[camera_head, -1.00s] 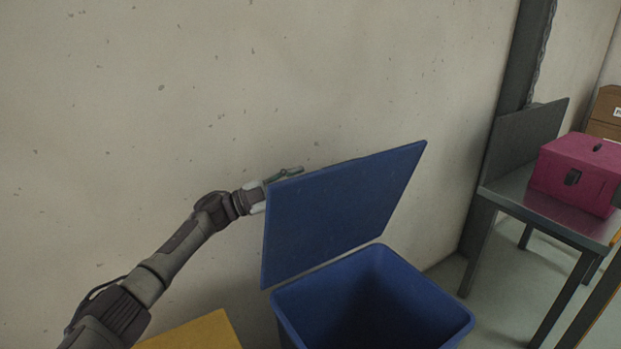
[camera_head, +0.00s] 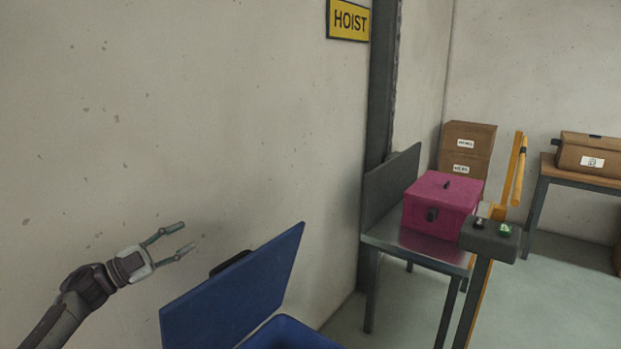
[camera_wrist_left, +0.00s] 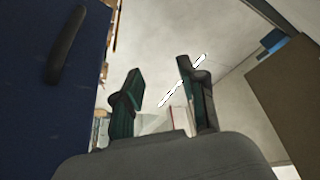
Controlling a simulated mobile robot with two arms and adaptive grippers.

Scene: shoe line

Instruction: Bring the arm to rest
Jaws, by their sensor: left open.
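My left gripper (camera_head: 186,241) is open and empty in the head view, at the lower left. It is apart from the blue bin lid (camera_head: 240,290), up and to the left of it. The lid stands raised on the blue bin (camera_head: 290,335), which is mostly cut off by the bottom edge. In the left wrist view the open fingers (camera_wrist_left: 163,95) have nothing between them. The lid's blue face with its dark handle (camera_wrist_left: 66,45) fills the left of that view. My right gripper is not in view.
A metal table (camera_head: 397,242) with a pink box (camera_head: 440,205) stands right of the bin. Cardboard boxes (camera_head: 468,150) stand behind. Grey floor (camera_head: 560,290) is clear at the right.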

